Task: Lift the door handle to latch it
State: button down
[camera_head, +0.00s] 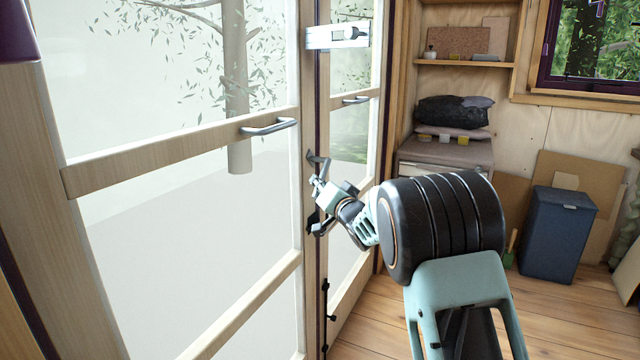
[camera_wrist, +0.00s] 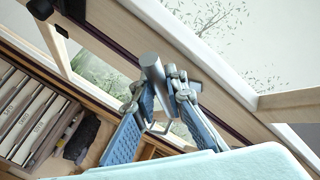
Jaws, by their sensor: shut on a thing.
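The door handle (camera_head: 314,158) is a small grey metal lever on the edge stile of the glazed door, mostly hidden by my gripper in the head view. My gripper (camera_head: 318,186) is at the handle, against the door's edge. In the wrist view the handle (camera_wrist: 152,68) is a grey round bar between the two blue-padded fingers of my gripper (camera_wrist: 158,98). The fingers are shut on it. How far the lever is tilted is hard to tell. The glazed door (camera_head: 180,150) has a pale wood frame and stands at the left.
A horizontal pull bar (camera_head: 270,126) is on the door above my gripper. A second glazed panel (camera_head: 350,150) with its own pull bar (camera_head: 355,99) stands beyond. A blue bin (camera_head: 556,232), boards and a low cabinet (camera_head: 445,155) stand at the right. Wooden floor (camera_head: 540,300) is open before them.

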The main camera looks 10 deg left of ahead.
jog(key=shift+s+r+m+g+p, duration=0.2)
jog(key=shift+r+p, duration=0.15)
jog(key=shift+p, duration=0.75)
jog(key=shift+s+r+m+g+p, duration=0.1)
jog(key=shift+r+m+g+p, duration=0.2)
jog(key=shift+p, duration=0.8)
jog(key=r+m+g+p, duration=0.1)
jog(key=p, duration=0.6)
jog(key=s+r+m+g+h+p, duration=0.1)
jog(key=p, duration=0.6)
jog(key=shift+a+r+g+p, duration=0.2)
jog(key=shift+r+g+p, duration=0.05)
jog(key=shift+g+p, duration=0.05)
jog(key=r+m+g+p, duration=0.1)
jog(key=p, duration=0.8)
jog(key=shift+s+a+r+m, duration=0.1)
jog(key=shift+s+m, duration=0.05)
jog(key=shift+m, duration=0.15)
jog(key=shift+r+g+p, duration=0.1)
jog(key=shift+g+p, duration=0.4)
jog(key=shift+p, duration=0.75)
jog(key=shift+r+p, duration=0.1)
jog(key=shift+p, duration=0.7)
jog(key=shift+m+g+p, duration=0.3)
jog(key=shift+p, duration=0.4)
jog(key=c, duration=1.9)
grip_release()
jog(key=shift+c, duration=0.2)
